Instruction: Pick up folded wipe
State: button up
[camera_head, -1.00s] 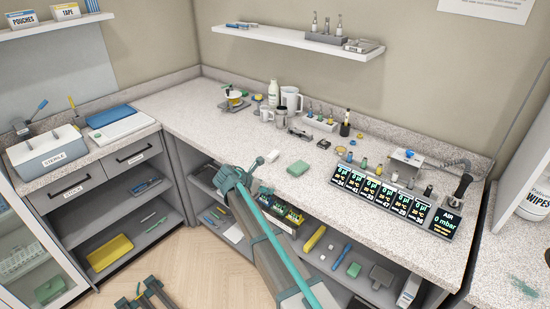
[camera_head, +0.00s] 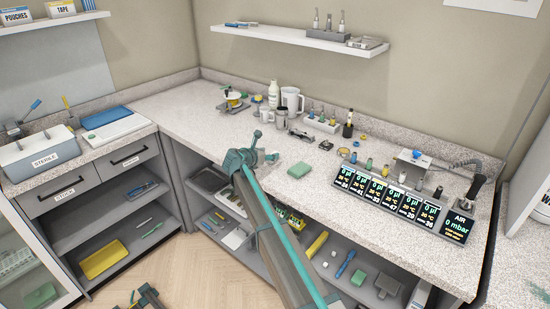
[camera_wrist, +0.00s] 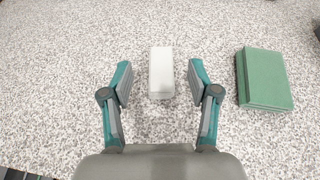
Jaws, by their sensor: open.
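A small white block-shaped piece (camera_wrist: 161,73), which looks like the folded wipe, lies flat on the speckled counter. In the wrist view it sits ahead of my gripper (camera_wrist: 160,80), in the gap between the two fingers, with clear space on both sides. My gripper is open and empty. In the head view my gripper (camera_head: 254,148) is over the counter's front edge, and the white piece (camera_head: 271,157) shows just right of it, partly hidden. A green folded-looking pad (camera_wrist: 264,79) lies to the right, outside the right finger; it also shows in the head view (camera_head: 299,170).
Mugs and a white jug (camera_head: 292,99) stand behind on the counter (camera_head: 200,120). A row of displays (camera_head: 395,200) stands along the right front. Open shelves with tools lie below the counter edge.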

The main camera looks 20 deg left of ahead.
jog(key=shift+p+x, duration=1.35)
jog(key=shift+x, duration=2.2)
jog(key=shift+s+f, duration=0.15)
jog(key=c, duration=0.8)
